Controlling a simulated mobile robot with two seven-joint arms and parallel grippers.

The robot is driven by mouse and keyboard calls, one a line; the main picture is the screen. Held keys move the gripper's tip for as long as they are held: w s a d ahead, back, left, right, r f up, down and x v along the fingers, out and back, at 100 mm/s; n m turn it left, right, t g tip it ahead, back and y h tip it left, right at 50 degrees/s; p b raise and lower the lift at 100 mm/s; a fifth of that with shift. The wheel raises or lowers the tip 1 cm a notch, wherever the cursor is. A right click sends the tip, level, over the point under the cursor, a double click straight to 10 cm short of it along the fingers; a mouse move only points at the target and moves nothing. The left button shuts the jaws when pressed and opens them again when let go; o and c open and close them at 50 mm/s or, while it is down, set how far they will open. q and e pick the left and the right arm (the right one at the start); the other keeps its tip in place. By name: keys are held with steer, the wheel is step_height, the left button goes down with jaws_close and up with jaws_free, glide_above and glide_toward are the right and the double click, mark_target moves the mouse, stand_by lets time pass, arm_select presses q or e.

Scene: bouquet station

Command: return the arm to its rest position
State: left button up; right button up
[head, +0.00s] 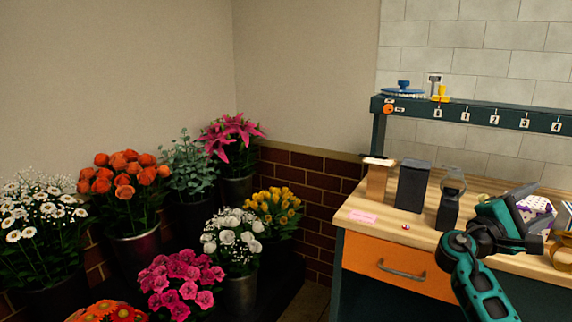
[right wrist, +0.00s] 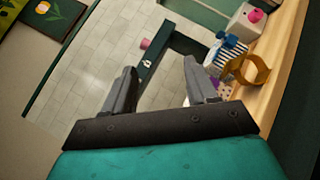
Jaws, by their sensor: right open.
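My right arm (head: 479,287), teal and black, comes up from the bottom right of the head view. My right gripper (head: 524,198) is over the right part of the wooden workbench (head: 375,238). In the right wrist view my right gripper (right wrist: 159,75) shows two dark fingers spread apart with nothing between them. My left gripper is not in view.
An orange drawer (head: 392,268) with a metal handle is under the benchtop. Several flower buckets (head: 137,250) fill the left corner. A gold hexagonal ring (right wrist: 246,70) shows in the right wrist view.

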steer(key=w+a+f+t+y, duration=0.2)
steer(key=w+f+t+y, duration=0.55)
steer(key=w+y, duration=0.25)
steer(key=w+a+r+m+t+y, duration=0.1)
steer(key=w+a+m+t+y, duration=0.35)
steer(key=a+m+y, duration=0.4)
steer(key=s+a+f+n+g+y, duration=0.1)
steer(key=s+a+f+y, duration=0.1)
steer(key=s+a+f, duration=0.55)
steer(key=s+a+f+n+g+y, duration=0.15)
steer(key=s+a+f, duration=0.5)
steer(key=f, duration=0.65)
steer(key=s+a+f+g, duration=0.1)
steer(key=s+a+f, duration=0.1)
steer(key=s, duration=0.6)
steer(key=s+a+f+g, duration=0.1)
steer(key=s+f, duration=0.3)
steer(key=s, duration=0.3)
steer(key=s+a+f+g+y, duration=0.1)
steer(key=s+a+f+g, duration=0.1)
steer(key=s, duration=0.6)
steer(key=shift+s+a+f+m, duration=0.3)
steer(key=shift+s+f+m, duration=0.1)
steer(key=shift+f, duration=0.2)
